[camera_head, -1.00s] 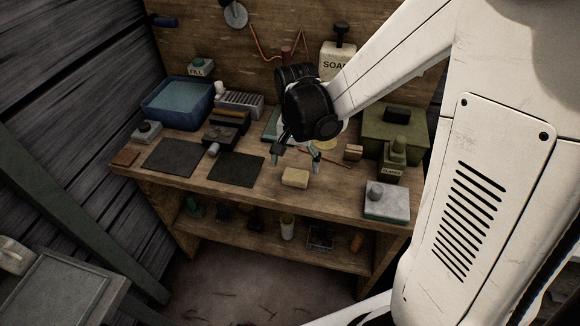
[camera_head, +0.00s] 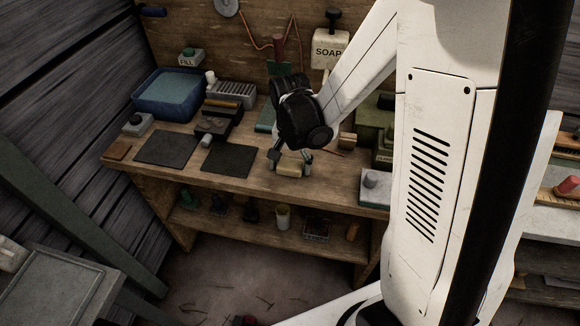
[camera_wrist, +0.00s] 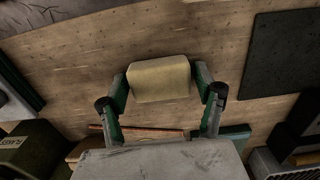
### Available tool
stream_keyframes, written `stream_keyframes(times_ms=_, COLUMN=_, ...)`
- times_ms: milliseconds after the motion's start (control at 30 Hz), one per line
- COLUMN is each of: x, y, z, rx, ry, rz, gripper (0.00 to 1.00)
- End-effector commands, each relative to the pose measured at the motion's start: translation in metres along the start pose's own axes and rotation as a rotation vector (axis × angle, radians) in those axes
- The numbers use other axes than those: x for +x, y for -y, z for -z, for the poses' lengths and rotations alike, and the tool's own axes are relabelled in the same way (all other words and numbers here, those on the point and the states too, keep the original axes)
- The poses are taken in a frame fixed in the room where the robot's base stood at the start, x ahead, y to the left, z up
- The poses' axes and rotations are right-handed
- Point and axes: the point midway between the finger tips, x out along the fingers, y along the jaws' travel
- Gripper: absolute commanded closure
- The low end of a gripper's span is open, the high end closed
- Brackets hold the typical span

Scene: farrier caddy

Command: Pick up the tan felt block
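The tan felt block (camera_head: 290,169) lies on the wooden bench near its front edge. It also shows in the wrist view (camera_wrist: 159,79), at the middle. My gripper (camera_head: 291,160) is over the block in the head view, with one fingertip to each side. In the wrist view my gripper (camera_wrist: 161,82) is open, its two green-and-grey fingers flanking the block's left and right ends. A small gap shows beside each end, the right one narrow. I cannot tell how far the fingertips are above the bench.
Two dark mats (camera_head: 229,160) lie left of the block. A small brown block (camera_head: 347,141) is behind right.

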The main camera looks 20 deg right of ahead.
Motion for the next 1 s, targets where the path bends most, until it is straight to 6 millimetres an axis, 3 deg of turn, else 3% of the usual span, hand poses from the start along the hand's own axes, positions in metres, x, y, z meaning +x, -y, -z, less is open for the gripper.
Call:
stream_keyframes(times_ms=33, x=0.0, y=0.0, z=0.0, rx=0.0, ry=0.0, rz=0.0, gripper=0.43)
stream_keyframes(times_ms=300, x=0.0, y=0.0, z=0.0, rx=0.0, ry=0.0, rz=0.0, gripper=0.78)
stream_keyframes(times_ms=733, x=-0.008, y=0.0, z=0.0, rx=0.0, ry=0.0, rz=0.0, gripper=0.78)
stream_keyframes(times_ms=1000, x=-0.047, y=0.002, z=-0.005, rx=-0.003, ry=0.0, rz=0.0, gripper=0.78)
